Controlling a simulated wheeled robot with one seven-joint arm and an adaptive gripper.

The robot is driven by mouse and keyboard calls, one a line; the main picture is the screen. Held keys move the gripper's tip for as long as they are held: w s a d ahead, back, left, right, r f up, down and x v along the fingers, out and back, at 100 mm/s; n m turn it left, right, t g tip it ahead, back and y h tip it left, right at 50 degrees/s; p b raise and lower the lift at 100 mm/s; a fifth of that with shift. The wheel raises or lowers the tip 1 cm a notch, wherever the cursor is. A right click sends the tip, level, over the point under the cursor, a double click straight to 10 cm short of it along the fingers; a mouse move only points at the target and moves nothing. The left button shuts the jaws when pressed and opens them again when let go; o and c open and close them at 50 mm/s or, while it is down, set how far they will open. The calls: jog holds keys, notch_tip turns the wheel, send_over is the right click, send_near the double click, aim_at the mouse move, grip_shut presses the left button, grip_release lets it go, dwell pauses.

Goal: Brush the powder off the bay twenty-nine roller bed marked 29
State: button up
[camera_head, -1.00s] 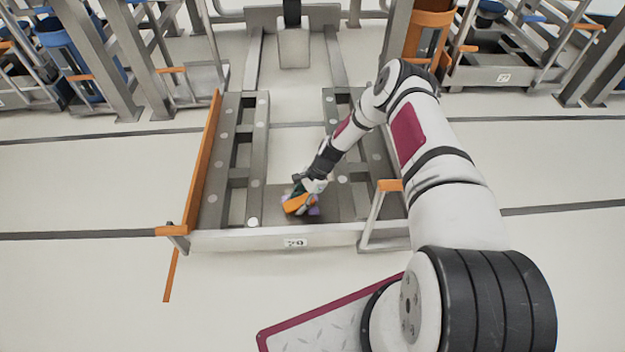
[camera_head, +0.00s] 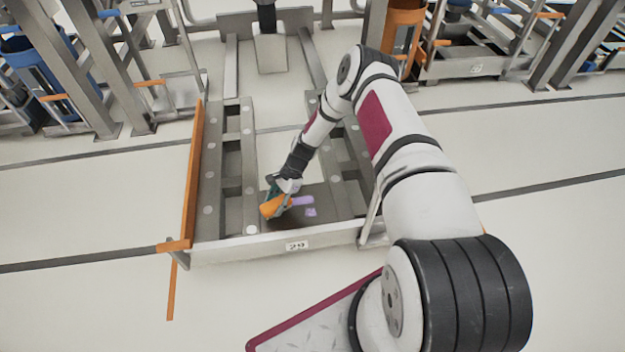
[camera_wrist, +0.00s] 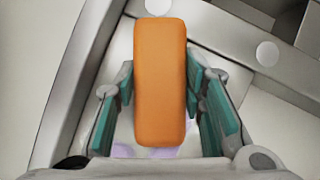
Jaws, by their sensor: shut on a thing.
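The roller bed (camera_head: 225,253) marked 29 lies on the floor in the head view, with two grey roller rails and a dark plate (camera_head: 285,222) between them at the front. Lilac powder (camera_head: 303,201) shows on the plate, just right of the orange brush (camera_head: 272,207), with a smaller patch beside it. My gripper (camera_head: 279,193) is shut on the brush, low over the plate near the left rail. In the wrist view the brush (camera_wrist: 160,85) sits between the green finger pads, and lilac powder (camera_wrist: 122,151) shows partly hidden beneath it. Whether the brush touches the plate is unclear.
An orange rail (camera_head: 194,170) runs along the bed's left side. The front sill carries the 29 label (camera_head: 297,246). A grey post (camera_head: 371,215) stands at the front right corner. Other bays with metal frames line the back. The floor at left is clear.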

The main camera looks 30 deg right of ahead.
aim_at(269, 205)
jog(key=shift+r+p, duration=1.3)
jog(key=shift+r, duration=1.25)
